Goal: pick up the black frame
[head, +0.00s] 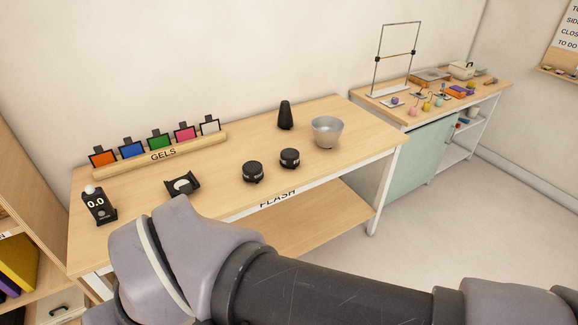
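A low black frame-like piece (171,192) lies near the front left of the wooden table (330,165). A pale, rounded shape shows in its middle. The grey and black links of my arm cross the foreground just in front of it. My gripper is not in view, so its state is hidden.
Several coloured gel cards in black holders stand in a wooden rack (160,157) behind. A black box with eyes (100,208) is at left; two round black pieces (253,172) (290,158), a black cone (285,116) and a metal bucket (327,132) are to the right.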

